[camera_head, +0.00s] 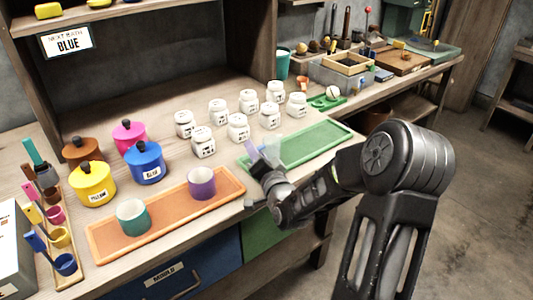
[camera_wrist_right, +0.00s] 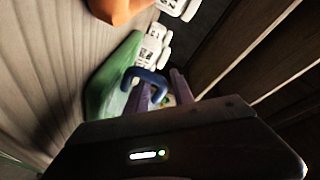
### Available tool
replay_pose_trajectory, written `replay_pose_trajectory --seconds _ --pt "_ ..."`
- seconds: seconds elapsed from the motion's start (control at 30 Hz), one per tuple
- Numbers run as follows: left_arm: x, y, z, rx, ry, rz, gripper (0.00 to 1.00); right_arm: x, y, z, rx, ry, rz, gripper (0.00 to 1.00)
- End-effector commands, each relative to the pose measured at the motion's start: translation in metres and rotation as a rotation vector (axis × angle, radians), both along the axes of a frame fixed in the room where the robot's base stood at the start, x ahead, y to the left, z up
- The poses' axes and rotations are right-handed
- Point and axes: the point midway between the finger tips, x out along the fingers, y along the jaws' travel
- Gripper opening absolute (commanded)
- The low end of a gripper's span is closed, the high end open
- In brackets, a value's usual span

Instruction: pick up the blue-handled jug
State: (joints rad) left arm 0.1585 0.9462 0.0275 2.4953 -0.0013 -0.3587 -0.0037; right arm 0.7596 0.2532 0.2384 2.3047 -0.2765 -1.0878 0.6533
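A pale, see-through vessel (camera_head: 272,146), which looks like the jug, is at the left end of the green tray (camera_head: 318,142) in the head view, partly hidden by my right gripper. In the right wrist view a blue handle (camera_wrist_right: 146,76) arches just beyond the fingers; the jug's body is hard to make out there. My right gripper (camera_head: 262,160) is close to the jug, low over the tray's near left end. Its two fingers (camera_wrist_right: 162,92) stand apart with a gap between them. Contact with the handle cannot be told. My left gripper is in neither view.
An orange tray (camera_head: 165,216) with a green cup (camera_head: 133,217) and a purple cup (camera_head: 201,183) lies left of the gripper. Several white jars (camera_head: 238,127) stand behind. Lidded pots (camera_head: 145,163) and a scoop rack (camera_head: 75,243) are further left. Green moulds (camera_head: 326,102) lie behind the tray.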

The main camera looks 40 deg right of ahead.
Motion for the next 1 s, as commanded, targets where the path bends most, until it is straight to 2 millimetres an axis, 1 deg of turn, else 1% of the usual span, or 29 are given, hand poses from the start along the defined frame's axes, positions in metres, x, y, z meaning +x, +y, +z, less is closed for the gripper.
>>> replay_pose_trajectory --seconds 0.4,0.77,1.0 --pt "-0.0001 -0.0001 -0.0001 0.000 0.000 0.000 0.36 -0.0004 0.0000 0.0002 0.000 0.000 0.000 0.29" --pt "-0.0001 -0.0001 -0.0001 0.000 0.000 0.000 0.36 -0.0004 0.0001 0.0003 0.000 -0.001 0.001 0.00" --pt "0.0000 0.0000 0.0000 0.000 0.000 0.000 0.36 -0.0004 0.0001 0.0003 0.000 -0.001 0.001 0.00"
